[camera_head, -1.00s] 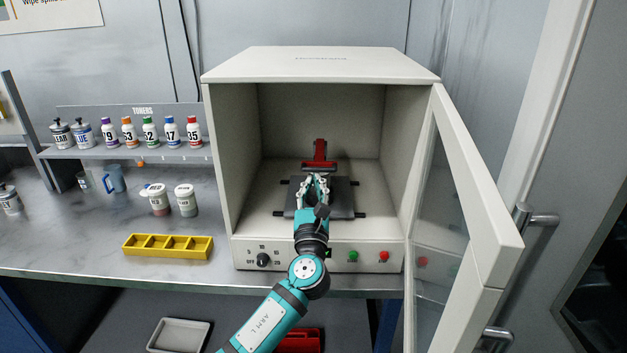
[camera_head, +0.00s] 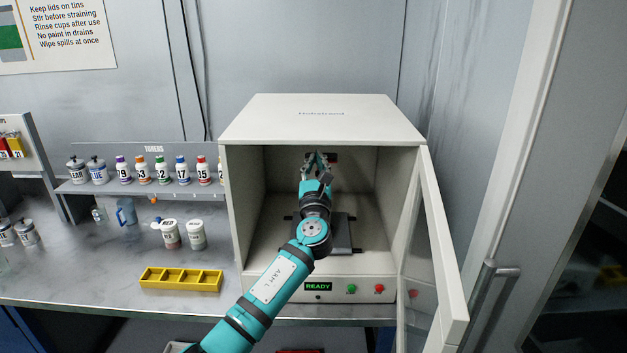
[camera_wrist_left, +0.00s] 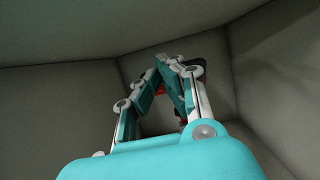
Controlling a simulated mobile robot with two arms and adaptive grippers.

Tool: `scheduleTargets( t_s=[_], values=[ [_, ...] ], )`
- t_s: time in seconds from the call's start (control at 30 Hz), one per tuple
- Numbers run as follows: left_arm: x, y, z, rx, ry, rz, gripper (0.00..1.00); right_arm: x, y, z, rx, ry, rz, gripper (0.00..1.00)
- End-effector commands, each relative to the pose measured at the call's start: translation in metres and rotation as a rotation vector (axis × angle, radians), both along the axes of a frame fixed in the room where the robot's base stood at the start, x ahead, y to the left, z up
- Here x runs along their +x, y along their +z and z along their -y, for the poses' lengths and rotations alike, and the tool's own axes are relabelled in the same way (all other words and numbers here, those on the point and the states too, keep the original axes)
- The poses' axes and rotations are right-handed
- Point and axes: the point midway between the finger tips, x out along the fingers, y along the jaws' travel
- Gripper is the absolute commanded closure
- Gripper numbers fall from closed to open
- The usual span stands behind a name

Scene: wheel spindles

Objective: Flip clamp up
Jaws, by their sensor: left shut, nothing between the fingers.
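The clamp is a red part (camera_head: 331,158), mostly hidden behind my left gripper, high against the back wall inside the white cabinet. Small bits of red also show between and beside the fingers in the left wrist view (camera_wrist_left: 160,88). The dark plate (camera_head: 341,237) on the cabinet floor is partly covered by my arm. My left gripper (camera_head: 317,156) is inside the cabinet at the red part, fingertips together and empty. It also shows in the left wrist view (camera_wrist_left: 168,60). Contact with the clamp cannot be told. My right gripper is out of view.
The cabinet (camera_head: 320,120) has its glass door (camera_head: 432,240) open to the right. A lit READY display (camera_head: 318,286) and green and red buttons are on its front. A yellow divided tray (camera_head: 181,280), cups and a shelf of toner bottles stand left.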

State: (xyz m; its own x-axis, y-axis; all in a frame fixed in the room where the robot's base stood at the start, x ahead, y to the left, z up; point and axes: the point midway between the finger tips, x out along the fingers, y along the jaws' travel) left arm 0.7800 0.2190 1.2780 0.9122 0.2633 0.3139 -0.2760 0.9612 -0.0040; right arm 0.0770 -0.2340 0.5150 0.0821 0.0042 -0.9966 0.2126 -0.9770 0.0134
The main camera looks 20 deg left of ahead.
Motion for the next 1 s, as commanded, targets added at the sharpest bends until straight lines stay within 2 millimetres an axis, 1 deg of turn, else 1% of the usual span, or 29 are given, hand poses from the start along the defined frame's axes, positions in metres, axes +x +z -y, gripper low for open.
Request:
scheduleTargets(
  t_s=[0.03,0.13,0.33,0.8,1.0],
  values=[
    [0.004,0.006,-0.001,0.0,0.0,0.0,1.0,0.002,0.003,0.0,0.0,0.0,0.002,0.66],
    [0.011,0.013,-0.003,0.0,0.0,-0.001,1.0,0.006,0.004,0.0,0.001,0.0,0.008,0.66],
    [0.019,0.02,-0.005,0.0,0.0,-0.001,1.0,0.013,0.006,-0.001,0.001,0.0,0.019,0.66],
    [0.021,0.021,-0.006,-0.001,0.0,-0.002,1.0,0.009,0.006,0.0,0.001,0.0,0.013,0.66],
    [0.017,0.02,-0.005,0.0,-0.001,-0.001,1.0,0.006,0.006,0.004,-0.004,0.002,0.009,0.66]
  ],
)
